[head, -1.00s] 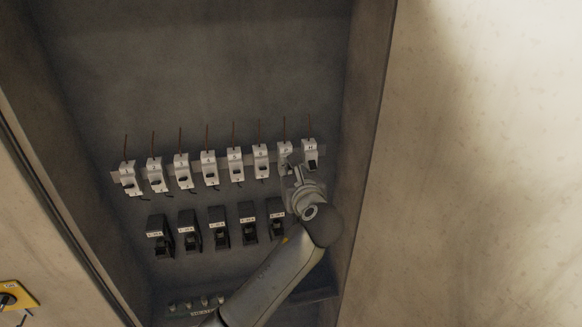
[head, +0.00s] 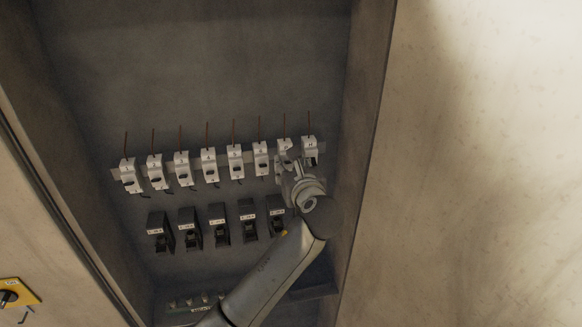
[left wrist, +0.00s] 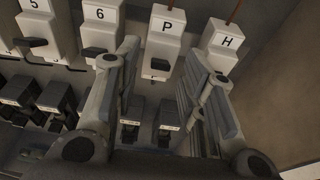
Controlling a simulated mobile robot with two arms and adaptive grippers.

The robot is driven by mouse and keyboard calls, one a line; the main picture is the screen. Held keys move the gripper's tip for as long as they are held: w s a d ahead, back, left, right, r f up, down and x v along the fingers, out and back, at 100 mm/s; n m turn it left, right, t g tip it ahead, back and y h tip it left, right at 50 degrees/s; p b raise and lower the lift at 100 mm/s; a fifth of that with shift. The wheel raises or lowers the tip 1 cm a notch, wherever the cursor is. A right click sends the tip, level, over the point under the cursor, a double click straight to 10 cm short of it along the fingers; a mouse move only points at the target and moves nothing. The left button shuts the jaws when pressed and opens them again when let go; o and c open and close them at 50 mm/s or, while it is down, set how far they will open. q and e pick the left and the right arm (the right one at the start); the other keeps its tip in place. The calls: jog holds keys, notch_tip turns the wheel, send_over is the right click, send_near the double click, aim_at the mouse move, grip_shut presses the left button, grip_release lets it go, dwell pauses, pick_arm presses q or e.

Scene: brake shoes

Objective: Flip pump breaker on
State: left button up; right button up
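The pump breaker is the white one marked P (left wrist: 166,24), with a dark toggle (left wrist: 160,65) low on its front. In the head view the P breaker (head: 284,145) is second from the right in the top row, its lower part hidden by my gripper. My left gripper (left wrist: 162,58) is open, with one finger on each side of the P breaker's lower front and toggle. It also shows in the head view (head: 287,160), just below and in front of that breaker. I cannot tell whether a finger touches it. The right gripper is not in view.
Breaker H (left wrist: 226,42) stands close on the right, partly behind a finger. Breaker 6 (left wrist: 101,18) stands on the left. Several black breakers (head: 219,228) form a row below. The cabinet's right wall (head: 365,130) is close to my arm. A yellow switch plate (head: 18,294) is lower left.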

pick_arm(q)
jog(key=shift+s, duration=0.1)
jog(key=v, duration=1.2)
